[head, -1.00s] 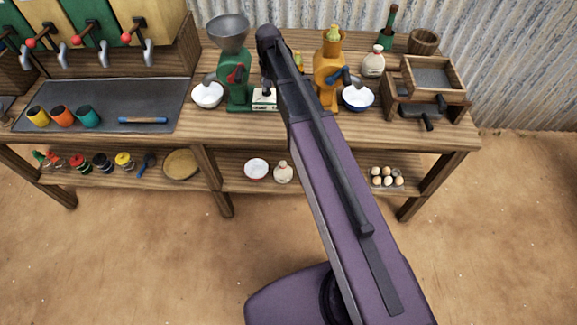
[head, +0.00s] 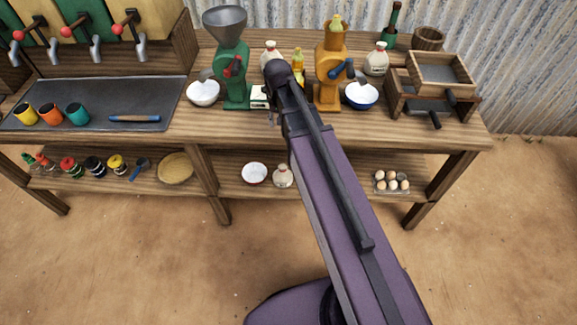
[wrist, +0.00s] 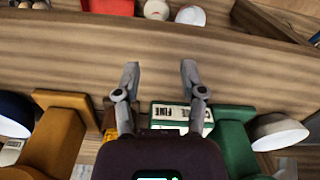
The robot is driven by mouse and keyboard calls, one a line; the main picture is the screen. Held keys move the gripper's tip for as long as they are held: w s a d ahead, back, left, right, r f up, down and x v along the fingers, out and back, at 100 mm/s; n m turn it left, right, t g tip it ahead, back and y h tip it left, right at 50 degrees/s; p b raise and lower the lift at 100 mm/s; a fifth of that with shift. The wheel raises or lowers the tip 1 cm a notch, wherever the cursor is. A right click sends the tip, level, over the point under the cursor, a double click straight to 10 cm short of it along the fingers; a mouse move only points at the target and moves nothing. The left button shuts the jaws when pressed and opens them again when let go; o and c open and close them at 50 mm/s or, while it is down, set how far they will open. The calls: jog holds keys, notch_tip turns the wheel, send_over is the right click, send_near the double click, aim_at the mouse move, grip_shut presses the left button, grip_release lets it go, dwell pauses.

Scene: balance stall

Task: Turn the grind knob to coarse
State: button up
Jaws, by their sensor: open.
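The green grinder (head: 233,75) stands on the bench with a grey hopper on top and a red-handled lever on its front. In the wrist view it is at the right (wrist: 236,138). A small white and green label box (head: 260,97) sits beside its base. In the wrist view this box (wrist: 183,118) shows the word FINE, with other lettering partly covered. I cannot make out the grind knob; my gripper may hide it. My gripper (wrist: 160,72) is open and empty, with its fingertips over the bench's front edge, past the label box. In the head view my arm mostly hides it.
An orange grinder (head: 329,75) with a blue-handled crank stands right of the label box. A white bowl (head: 203,95) and a blue-rimmed bowl (head: 361,97) flank the grinders. Bottles (head: 298,62) stand behind my arm. A metal counter (head: 95,90) with cups lies left.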

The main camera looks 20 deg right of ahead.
jog(key=s+f+n+b, duration=0.1)
jog(key=s+f+b, duration=0.7)
jog(key=s, duration=0.2)
jog(key=shift+s+f, duration=0.3)
jog(key=o, duration=0.5)
jog(key=shift+r, duration=0.1)
jog(key=shift+o, duration=0.8)
jog(key=shift+w+r+n+p, duration=0.2)
jog(key=shift+w+n+p, duration=0.1)
jog(key=w+r+n+p, duration=0.4)
jog(key=w+r+p, duration=0.6)
jog(key=w, duration=0.4)
jog(key=w+r+n+p, duration=0.5)
jog(key=w+r+p, duration=0.6)
jog(key=w, duration=0.2)
jog(key=shift+w, duration=0.4)
jog(key=shift+a+f, duration=0.1)
jog(key=shift+f, duration=0.05)
notch_tip(320, 180, down, 12)
jog(key=b, duration=1.2)
jog(key=shift+r, duration=0.2)
